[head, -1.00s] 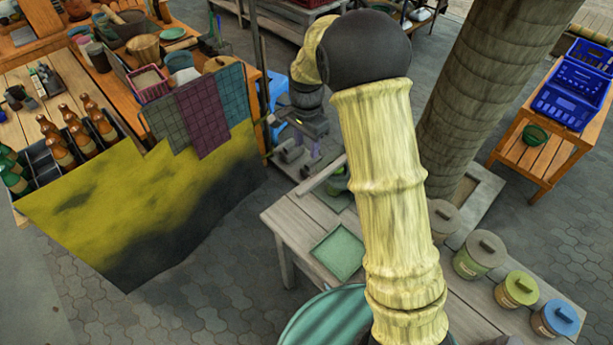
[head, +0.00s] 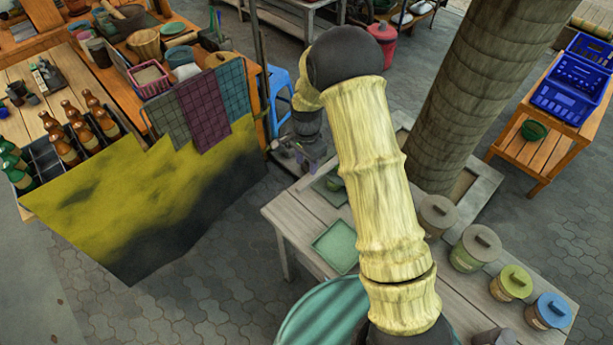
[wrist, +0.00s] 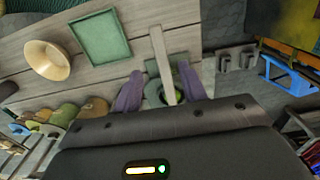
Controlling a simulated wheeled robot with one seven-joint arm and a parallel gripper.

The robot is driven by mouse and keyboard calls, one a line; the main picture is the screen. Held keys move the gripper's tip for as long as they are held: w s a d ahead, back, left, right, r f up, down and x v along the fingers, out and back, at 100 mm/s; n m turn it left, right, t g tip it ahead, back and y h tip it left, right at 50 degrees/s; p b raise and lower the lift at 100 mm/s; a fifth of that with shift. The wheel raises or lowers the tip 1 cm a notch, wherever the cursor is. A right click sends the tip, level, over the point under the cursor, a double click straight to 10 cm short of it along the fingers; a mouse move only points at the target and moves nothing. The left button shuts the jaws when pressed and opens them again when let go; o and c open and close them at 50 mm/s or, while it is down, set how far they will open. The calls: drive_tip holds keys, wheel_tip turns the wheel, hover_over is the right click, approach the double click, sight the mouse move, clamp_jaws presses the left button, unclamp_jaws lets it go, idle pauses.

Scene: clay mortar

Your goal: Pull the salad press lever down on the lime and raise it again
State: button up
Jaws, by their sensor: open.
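In the wrist view the salad press lever (wrist: 160,58) is a pale, straight wooden bar. It runs down the picture into the space between my gripper's two purple fingertips (wrist: 160,90), which stand apart, one on each side of it. I cannot tell whether either finger touches it. Behind the bar is a dark green press base (wrist: 152,68) with a bit of green, probably the lime (wrist: 174,75), partly covered by the bar and a finger.
A square green tray (wrist: 100,38) and a cream bowl (wrist: 47,60) lie on the plank table (head: 285,210). Lidded canisters (head: 477,247) line its right side. A thick trunk (head: 470,90) rises behind. A stall with bottles (head: 72,135) stands left; paved floor lies between.

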sight(306, 182)
wheel_tip(306, 182, down, 8)
drive_tip(key=shift+f+p, duration=0.25)
drive_tip(key=shift+p, duration=0.9)
clamp_jaws()
